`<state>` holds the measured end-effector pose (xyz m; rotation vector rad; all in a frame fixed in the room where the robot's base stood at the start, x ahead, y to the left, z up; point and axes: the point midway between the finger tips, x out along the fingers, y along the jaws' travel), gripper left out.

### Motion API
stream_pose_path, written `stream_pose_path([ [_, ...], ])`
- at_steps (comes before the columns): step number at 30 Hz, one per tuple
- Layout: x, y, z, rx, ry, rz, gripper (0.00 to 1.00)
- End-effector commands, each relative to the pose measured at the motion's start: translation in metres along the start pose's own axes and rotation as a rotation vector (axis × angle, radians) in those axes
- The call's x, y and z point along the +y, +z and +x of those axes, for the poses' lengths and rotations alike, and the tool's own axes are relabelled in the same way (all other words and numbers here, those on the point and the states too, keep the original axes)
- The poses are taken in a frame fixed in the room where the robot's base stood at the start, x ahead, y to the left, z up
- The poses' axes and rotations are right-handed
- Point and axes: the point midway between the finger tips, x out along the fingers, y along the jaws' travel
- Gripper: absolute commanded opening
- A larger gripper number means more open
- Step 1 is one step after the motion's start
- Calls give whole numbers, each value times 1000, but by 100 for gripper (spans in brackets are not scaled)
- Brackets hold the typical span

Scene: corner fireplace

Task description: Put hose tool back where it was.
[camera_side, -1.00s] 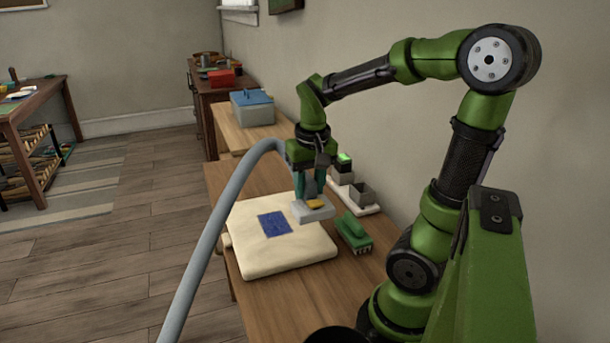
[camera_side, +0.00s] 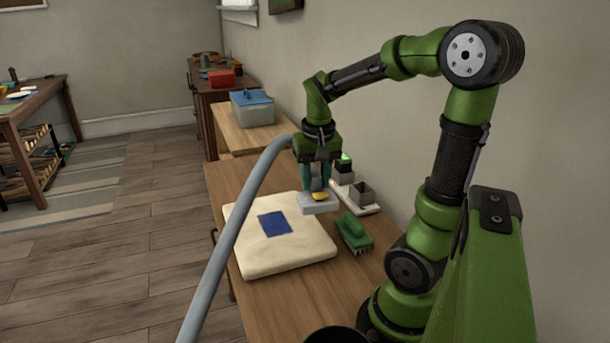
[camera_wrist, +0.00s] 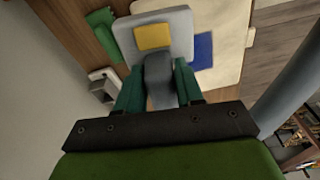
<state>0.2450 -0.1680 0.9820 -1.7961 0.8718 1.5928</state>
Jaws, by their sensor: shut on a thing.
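The hose tool (camera_side: 319,205) is a light grey flat head with a yellow patch, and a grey hose (camera_side: 240,230) shows beside it. My gripper (camera_side: 316,188) is shut on the hose tool and holds it above the right edge of the cream cushion (camera_side: 285,258). In the wrist view the tool's head (camera_wrist: 178,22) lies beyond my fingers (camera_wrist: 158,88), which sit on both sides of its grey neck. A small holder with a green light (camera_side: 344,168) and an empty grey square cup (camera_side: 361,193) stand on a white base behind and to the right.
A blue patch (camera_side: 275,223) lies on the cushion. A green brush (camera_side: 354,233) stands on the wooden table (camera_side: 290,300) right of the cushion. A grey box with a blue lid (camera_side: 252,110) stands on the farther table. The wall is close on the right.

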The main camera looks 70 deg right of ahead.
Motion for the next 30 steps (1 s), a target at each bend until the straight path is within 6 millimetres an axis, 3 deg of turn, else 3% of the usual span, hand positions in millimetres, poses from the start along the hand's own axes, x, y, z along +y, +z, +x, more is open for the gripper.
stream_pose_path([
  [9,54,-116,54,-2,15,106,12],
  [16,89,-185,87,2,4,31,12],
  [23,85,-212,80,4,-11,-86,12],
  [30,84,-206,118,-3,-15,-120,12],
])
